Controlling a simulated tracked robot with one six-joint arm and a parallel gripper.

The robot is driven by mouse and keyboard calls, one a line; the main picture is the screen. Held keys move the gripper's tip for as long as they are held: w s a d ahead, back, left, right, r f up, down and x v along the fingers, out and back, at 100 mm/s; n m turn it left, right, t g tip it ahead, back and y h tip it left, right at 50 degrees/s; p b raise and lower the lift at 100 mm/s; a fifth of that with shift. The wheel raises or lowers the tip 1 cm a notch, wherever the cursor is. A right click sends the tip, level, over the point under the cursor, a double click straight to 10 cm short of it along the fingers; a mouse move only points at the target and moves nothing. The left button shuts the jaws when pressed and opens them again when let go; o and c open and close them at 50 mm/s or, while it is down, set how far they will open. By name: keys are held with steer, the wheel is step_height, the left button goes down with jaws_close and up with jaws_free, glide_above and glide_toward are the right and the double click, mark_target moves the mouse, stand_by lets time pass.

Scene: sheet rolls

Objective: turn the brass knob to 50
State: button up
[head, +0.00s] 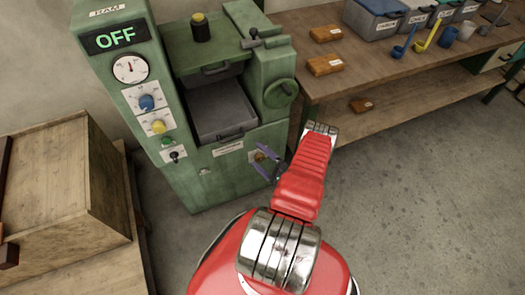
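A small brass-coloured knob (258,156) sits on a pale plate low on the front of the green machine, at its right side. Its scale is too small to read. My gripper (258,154) is at the end of my red arm, in front of this plate. Its two dark purple fingers are spread apart, one above and one below the knob in the picture. I cannot tell whether they touch it. A yellow knob (158,126) and a blue knob (146,102) with dials are on the left panel.
The green machine (225,180) shows OFF on its display (115,38), above a gauge (130,68). A handwheel (280,93) sticks out above my gripper. A wooden bench (400,75) stands right, a wooden crate (60,185) left. Floor at lower right is clear.

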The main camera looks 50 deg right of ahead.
steer(key=shift+h, duration=0.4)
steer(key=d+r, duration=0.3)
steer(key=shift+s+r, duration=0.1)
steer(key=shift+r, duration=0.15)
steer(key=shift+c, duration=0.6)
steer(key=shift+o, duration=0.6)
steer(key=shift+r, duration=0.3)
steer(key=c, duration=0.6)
steer(key=shift+a+f, duration=0.1)
steer(key=shift+a, duration=0.2)
steer(key=shift+a, duration=0.1)
steer(key=shift+f, duration=0.1)
